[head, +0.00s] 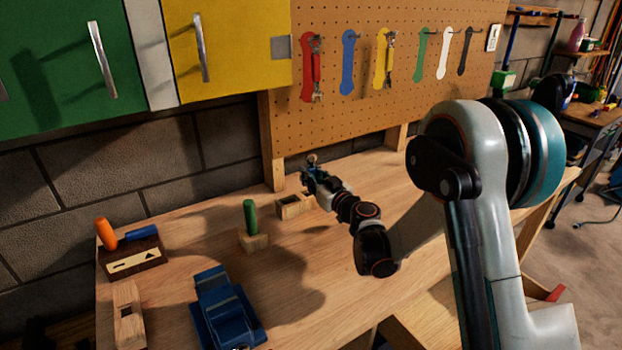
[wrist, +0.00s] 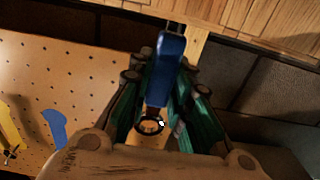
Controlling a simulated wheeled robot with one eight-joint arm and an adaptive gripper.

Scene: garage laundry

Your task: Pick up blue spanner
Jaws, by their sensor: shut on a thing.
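The blue spanner (wrist: 166,70) lies between the green-sided fingers of my gripper (wrist: 158,100) in the wrist view. Its blue handle runs up the picture, and a metal ring end (wrist: 150,126) shows low between the fingers. My gripper is shut on it. In the head view my gripper (head: 311,172) is above the back of the workbench, near a small open wooden box (head: 294,207). The spanner is too small to make out clearly there. The blue spanner outline (head: 348,62) on the pegboard is bare.
A red spanner (head: 317,68) and a yellow-handled spanner (head: 389,55) hang on the pegboard (head: 345,115). A green-handled tool (head: 250,215) stands in a wooden block. A blue vise (head: 222,305) and a tool holder (head: 134,259) occupy the bench's left part.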

